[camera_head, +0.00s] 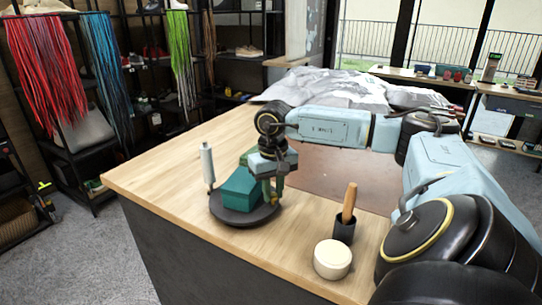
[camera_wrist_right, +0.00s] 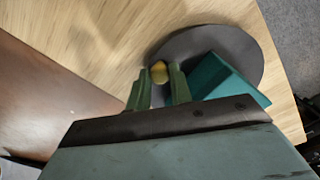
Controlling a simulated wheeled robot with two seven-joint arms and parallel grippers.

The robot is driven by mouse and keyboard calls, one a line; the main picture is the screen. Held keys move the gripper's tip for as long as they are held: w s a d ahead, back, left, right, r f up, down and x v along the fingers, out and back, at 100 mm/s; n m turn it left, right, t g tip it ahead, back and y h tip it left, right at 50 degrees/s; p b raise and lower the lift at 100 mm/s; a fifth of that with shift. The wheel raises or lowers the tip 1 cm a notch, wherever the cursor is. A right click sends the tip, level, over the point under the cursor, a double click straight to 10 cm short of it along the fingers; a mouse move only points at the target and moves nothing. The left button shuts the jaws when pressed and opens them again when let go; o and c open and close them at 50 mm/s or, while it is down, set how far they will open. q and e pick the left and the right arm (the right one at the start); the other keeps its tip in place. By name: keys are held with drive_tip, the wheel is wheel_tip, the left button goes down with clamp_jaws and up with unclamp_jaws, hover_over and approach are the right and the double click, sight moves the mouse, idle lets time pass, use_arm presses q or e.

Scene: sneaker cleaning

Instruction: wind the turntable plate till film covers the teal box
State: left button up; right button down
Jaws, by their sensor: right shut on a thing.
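The teal box (camera_head: 240,187) sits on the dark round turntable plate (camera_head: 240,219) near the table's left front edge. In the right wrist view, the box (camera_wrist_right: 222,78) stands on the plate (camera_wrist_right: 240,43) to the right of my fingers. My right gripper (camera_head: 270,187) is low over the plate's right side, beside the box. It is shut on a small yellowish knob (camera_wrist_right: 159,71) at the plate's edge. A pale upright roll (camera_head: 207,163) stands just left of the plate; I cannot tell whether any film lies on the box. My left gripper is not in view.
On the wooden table (camera_head: 165,168), a dark cup (camera_head: 344,230) holding a wooden handle (camera_head: 349,203) and a round cream jar (camera_head: 332,259) stand right of the plate. A brown mat (camera_head: 340,185) lies behind them. Grey crumpled cloth (camera_head: 340,88) covers the far end.

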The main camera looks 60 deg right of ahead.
drive_tip(key=shift+w+d+n, duration=0.3)
drive_tip(key=shift+d+n, duration=0.25)
drive_tip(key=shift+n, duration=0.25)
drive_tip(key=shift+w+d+n, duration=0.25)
drive_tip(key=shift+d+n, duration=0.3)
drive_tip(key=shift+n, duration=0.25)
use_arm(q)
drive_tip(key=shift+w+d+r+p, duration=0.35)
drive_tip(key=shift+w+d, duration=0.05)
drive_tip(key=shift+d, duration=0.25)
use_arm(e)
drive_tip(key=shift+w+d+n, duration=0.3)
drive_tip(key=shift+d+n, duration=0.15)
drive_tip(key=shift+n, duration=0.35)
drive_tip(key=shift+w, duration=0.1)
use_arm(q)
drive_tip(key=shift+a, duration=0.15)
use_arm(e)
drive_tip(key=c, duration=1.5)
unclamp_jaws()
drive_tip(key=shift+c, duration=0.2)
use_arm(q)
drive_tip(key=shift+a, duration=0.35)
use_arm(e)
drive_tip(key=shift+o, duration=1.4)
drive_tip(key=shift+r, duration=0.1)
